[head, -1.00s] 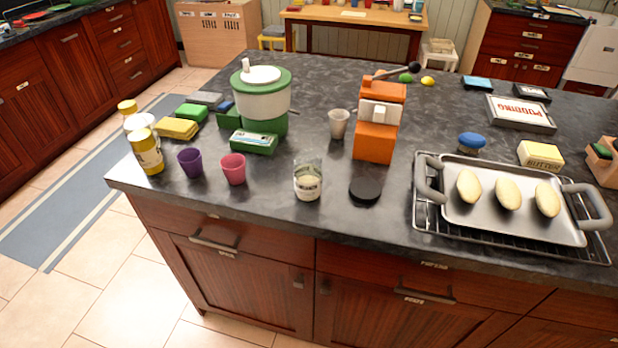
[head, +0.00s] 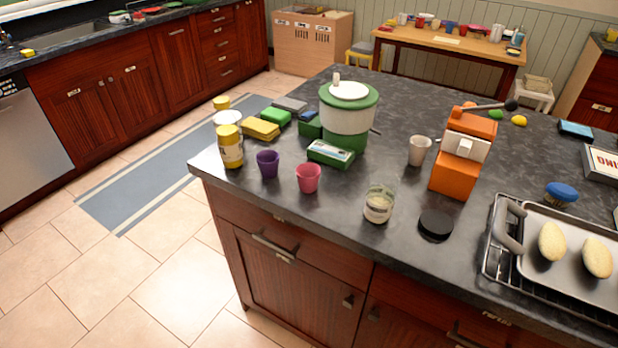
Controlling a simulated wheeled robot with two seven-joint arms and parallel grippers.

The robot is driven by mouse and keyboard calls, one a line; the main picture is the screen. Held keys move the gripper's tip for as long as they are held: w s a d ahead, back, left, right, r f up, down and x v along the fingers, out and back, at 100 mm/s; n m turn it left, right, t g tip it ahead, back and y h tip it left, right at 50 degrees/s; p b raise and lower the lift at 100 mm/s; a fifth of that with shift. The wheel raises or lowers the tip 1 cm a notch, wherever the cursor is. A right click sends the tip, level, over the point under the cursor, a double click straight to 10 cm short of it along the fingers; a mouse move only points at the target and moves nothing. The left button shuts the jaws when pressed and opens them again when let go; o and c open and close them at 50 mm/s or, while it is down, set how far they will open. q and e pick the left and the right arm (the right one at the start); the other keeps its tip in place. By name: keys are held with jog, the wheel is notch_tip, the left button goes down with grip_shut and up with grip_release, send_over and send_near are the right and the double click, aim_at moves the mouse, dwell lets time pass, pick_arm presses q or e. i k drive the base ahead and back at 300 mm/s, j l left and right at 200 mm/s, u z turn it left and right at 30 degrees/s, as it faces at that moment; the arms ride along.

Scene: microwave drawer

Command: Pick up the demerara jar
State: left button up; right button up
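A clear glass jar (head: 379,203) with a pale label and pale contents stands upright near the front edge of the dark island counter. It looks like the demerara jar, but its label is too small to read. Its top looks open. A round black lid (head: 436,224) lies flat on the counter just to its right, apart from it. Neither of my grippers shows in the head view.
A pink cup (head: 308,178) and a purple cup (head: 268,163) stand left of the jar. An orange appliance (head: 456,172) and a grey cup (head: 419,150) stand behind it. A tray (head: 543,271) with potato-like items lies at right. A green-and-white pot (head: 346,117) stands behind left.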

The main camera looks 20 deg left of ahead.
aim_at(384, 184)
jog(key=j+z, duration=0.15)
jog(key=j, duration=0.25)
jog(key=k+j+z, duration=0.15)
jog(key=j, duration=0.25)
jog(key=k+j+z, duration=0.15)
jog(key=j, duration=0.2)
jog(key=k+j+z, duration=0.15)
jog(key=j, duration=0.25)
jog(key=i, duration=0.05)
